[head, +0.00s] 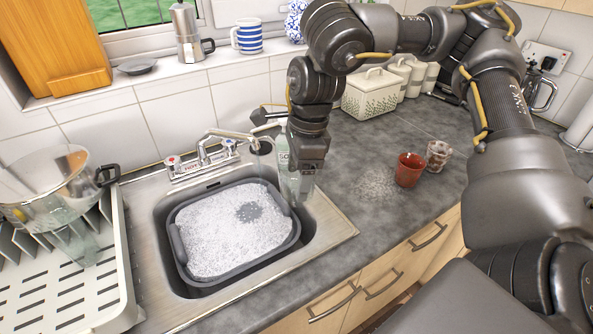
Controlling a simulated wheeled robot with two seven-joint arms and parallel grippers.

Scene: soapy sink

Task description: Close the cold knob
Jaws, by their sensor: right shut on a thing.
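The tap (208,155) stands at the back of the sink, with its spout reaching right over the basin. A knob with a red mark (173,162) is at its left end, above the word HOT. The cold knob (230,145) is at its right end, with a blue mark. My right gripper (303,172) points down at the sink's right back edge, right of the cold knob and apart from it. It is shut on a clear greenish bottle (283,182), partly hidden by the gripper. My left gripper is not in view.
A grey tub (176,238) of foamy water fills the sink. A dish rack (60,300) with a glass bowl (50,195) stands left. A red cup (409,170) and a patterned glass (438,156) stand on the right counter. Canisters (372,95) stand behind my right arm.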

